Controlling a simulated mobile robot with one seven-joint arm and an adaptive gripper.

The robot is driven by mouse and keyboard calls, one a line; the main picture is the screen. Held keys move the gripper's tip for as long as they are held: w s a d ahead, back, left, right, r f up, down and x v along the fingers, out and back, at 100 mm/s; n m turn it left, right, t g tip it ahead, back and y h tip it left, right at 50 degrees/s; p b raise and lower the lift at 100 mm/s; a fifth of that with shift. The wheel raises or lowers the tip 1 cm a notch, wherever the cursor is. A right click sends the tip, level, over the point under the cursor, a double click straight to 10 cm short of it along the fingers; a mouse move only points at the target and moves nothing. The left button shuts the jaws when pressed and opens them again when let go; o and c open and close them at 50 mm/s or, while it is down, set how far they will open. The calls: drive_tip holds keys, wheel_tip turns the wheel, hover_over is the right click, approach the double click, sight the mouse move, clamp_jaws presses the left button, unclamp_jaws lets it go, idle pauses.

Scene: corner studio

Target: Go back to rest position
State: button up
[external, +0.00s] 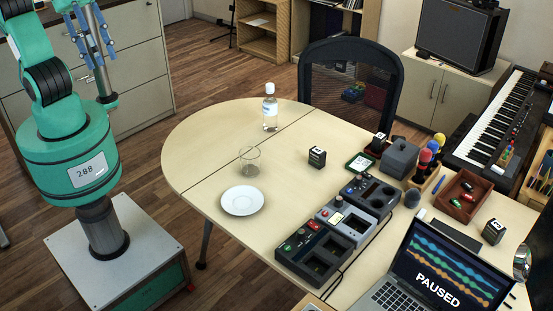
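My arm rises from its base at the left of the external view, beside the table (190,150) and clear of it. The arm's upper part runs out of the top of the picture. What looks like my gripper (106,98), with slim grey parts and blue pieces, hangs down behind the arm, in front of the drawer cabinet. It is away from every object on the table. Its fingers are too small and partly covered, so I cannot tell whether they are open or shut. I see nothing held there.
On the table stand a water bottle (270,108), a clear glass (250,161), a white saucer (242,201), several charger-like boxes (314,254) and a laptop (440,272). A black chair (350,85) is behind it. The drawer cabinet (135,60) stands close behind my arm.

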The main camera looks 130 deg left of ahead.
drive_tip(key=s+d+f, duration=0.2)
drive_tip(key=s, duration=0.3)
drive_tip(key=s+d+f+m, duration=0.1)
drive_tip(key=s+f, duration=0.1)
drive_tip(key=s, duration=0.4)
drive_tip(key=shift+s+d+f+t+h, duration=0.3)
drive_tip(key=shift+d+f+t, duration=0.05)
drive_tip(key=shift+d+t, duration=0.05)
drive_tip(key=shift+r, duration=0.1)
idle(1.7)
